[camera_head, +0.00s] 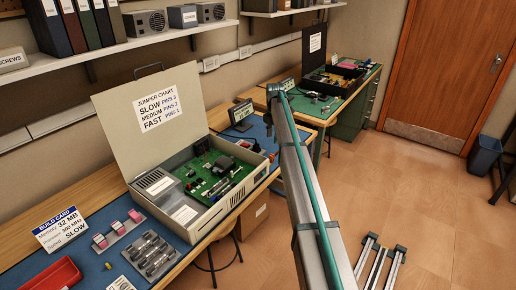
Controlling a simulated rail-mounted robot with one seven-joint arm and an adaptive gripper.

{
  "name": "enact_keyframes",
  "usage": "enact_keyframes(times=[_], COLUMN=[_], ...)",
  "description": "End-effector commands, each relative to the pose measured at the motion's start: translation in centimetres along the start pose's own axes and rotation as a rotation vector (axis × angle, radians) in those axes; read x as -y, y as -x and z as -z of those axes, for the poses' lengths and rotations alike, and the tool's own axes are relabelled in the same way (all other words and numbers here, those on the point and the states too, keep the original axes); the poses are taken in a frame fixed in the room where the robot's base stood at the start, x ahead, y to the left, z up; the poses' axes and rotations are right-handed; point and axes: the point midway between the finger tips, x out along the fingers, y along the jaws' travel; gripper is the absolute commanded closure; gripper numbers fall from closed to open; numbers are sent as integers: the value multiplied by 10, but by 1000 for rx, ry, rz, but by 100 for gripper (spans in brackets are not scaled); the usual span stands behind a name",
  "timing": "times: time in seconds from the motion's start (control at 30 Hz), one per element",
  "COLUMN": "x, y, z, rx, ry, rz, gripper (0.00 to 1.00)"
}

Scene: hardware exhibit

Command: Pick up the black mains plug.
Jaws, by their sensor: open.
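I cannot make out a black mains plug in the head view. Small dark and grey items (318,97) lie on the green mat of the far bench, too small to identify. My grey arm, with a teal strip along it, rises from the bottom edge towards the near end of that bench and hides part of the bench edge. I cannot make out my gripper's fingers in this view.
An open computer case (238,198) stands on the near bench, its lid upright behind. A red tray (52,275) and parts trays (152,255) are in front. An open black case (322,78) stands on the far bench. A bin (484,155) stands by the door.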

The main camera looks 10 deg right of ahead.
Motion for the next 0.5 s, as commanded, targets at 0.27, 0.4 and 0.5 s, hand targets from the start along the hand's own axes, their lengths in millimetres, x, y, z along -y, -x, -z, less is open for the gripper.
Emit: enact_keyframes(times=[0.27,0.4,0.5], x=[-50,-52,-51], y=[54,51,38], z=[66,72,72], rx=[-4,-5,-6], ry=[404,443,443], rz=[11,14,14], gripper=[48,48,48])
